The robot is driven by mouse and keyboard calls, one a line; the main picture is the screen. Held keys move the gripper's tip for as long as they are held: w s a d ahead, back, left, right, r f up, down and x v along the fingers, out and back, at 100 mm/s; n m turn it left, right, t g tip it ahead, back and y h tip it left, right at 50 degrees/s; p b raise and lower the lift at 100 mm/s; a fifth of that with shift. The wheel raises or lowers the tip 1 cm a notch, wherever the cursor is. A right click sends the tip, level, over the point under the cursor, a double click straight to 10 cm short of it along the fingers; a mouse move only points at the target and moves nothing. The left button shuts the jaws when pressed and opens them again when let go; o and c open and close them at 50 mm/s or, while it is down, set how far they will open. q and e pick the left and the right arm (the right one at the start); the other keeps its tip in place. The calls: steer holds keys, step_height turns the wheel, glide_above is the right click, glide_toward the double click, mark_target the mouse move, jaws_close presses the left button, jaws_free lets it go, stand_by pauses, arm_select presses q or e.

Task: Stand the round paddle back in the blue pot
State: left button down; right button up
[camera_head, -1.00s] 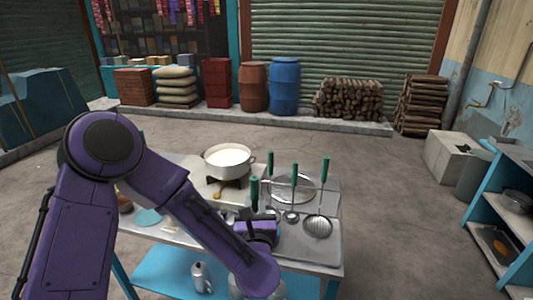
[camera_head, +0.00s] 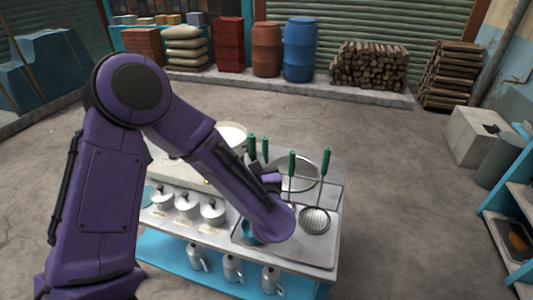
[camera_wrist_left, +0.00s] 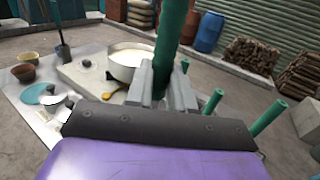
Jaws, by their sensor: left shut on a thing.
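My left gripper (camera_head: 266,178) is shut on a utensil with a green handle (camera_wrist_left: 175,35), seen close up in the left wrist view. In the head view this handle appears to be the leftmost one (camera_head: 252,146). Its lower end is hidden behind my arm, so I cannot see the paddle's round head. A blue vessel (camera_head: 249,233), probably the blue pot, shows partly below my forearm, on the tray. I cannot tell whether the held utensil is in it or above it. My right gripper is not in view.
Other green-handled utensils stand to the right, including a skimmer (camera_head: 314,219). A pan of milk (camera_wrist_left: 125,60) is on the stove behind. Lidded pots (camera_head: 187,205) line the table's left front. Metal jugs (camera_head: 233,267) are on the lower shelf.

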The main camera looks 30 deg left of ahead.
arm_select(q)
steer(key=f+b, duration=0.2)
steer(key=f, duration=0.1)
steer(key=f+b, duration=0.6)
steer(key=shift+s+d+f, duration=0.15)
steer(key=shift+s+f, duration=0.1)
steer(key=shift+f, duration=0.1)
steer(key=shift+r, duration=0.1)
steer(key=c, duration=0.9)
jaws_free()
steer(key=shift+s, duration=0.1)
